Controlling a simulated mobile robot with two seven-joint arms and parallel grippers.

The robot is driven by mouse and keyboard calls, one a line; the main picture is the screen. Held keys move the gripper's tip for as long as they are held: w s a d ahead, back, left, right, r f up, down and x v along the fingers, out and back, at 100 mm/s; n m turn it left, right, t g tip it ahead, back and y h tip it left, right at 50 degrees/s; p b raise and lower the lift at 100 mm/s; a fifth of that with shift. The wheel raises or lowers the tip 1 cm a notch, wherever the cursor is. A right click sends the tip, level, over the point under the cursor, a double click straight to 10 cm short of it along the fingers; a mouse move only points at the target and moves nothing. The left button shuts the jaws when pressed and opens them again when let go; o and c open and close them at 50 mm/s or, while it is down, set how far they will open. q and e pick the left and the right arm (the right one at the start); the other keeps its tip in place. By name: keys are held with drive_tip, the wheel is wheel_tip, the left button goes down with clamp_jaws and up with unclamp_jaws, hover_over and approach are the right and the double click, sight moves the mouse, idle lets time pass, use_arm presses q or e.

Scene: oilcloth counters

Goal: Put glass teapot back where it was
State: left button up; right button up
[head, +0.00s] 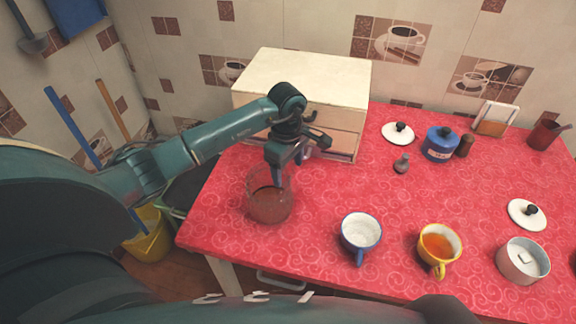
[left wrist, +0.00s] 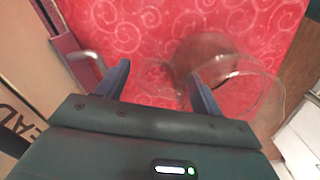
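The glass teapot (head: 269,204), see-through with dark reddish tea in it, stands upright on the red oilcloth near the counter's left end. It also shows in the left wrist view (left wrist: 205,53). My left gripper (head: 278,176) points down at the teapot's upper part. In the left wrist view its two fingers (left wrist: 160,85) are spread apart, and one overlaps the teapot's glass. Faint clear glass shows between the fingers; I cannot tell whether they touch it. No lid shows on the teapot. My right gripper is not in view.
A cream drawer box (head: 305,75) stands behind the gripper, with a drawer front close to it. A white-blue cup (head: 361,233), a yellow cup of tea (head: 438,246) and a white pot (head: 522,262) line the front. Cloth between is clear.

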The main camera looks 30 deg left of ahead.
use_arm(q)
drive_tip(key=shift+o, duration=0.3)
drive_tip(key=shift+r, duration=0.15)
wheel_tip(320, 180, up, 11)
drive_tip(key=shift+r+b, duration=0.1)
drive_tip(key=shift+b, duration=0.3)
drive_tip(key=shift+s+r, duration=0.1)
drive_tip(key=shift+r, duration=0.3)
drive_tip(key=shift+s, duration=0.1)
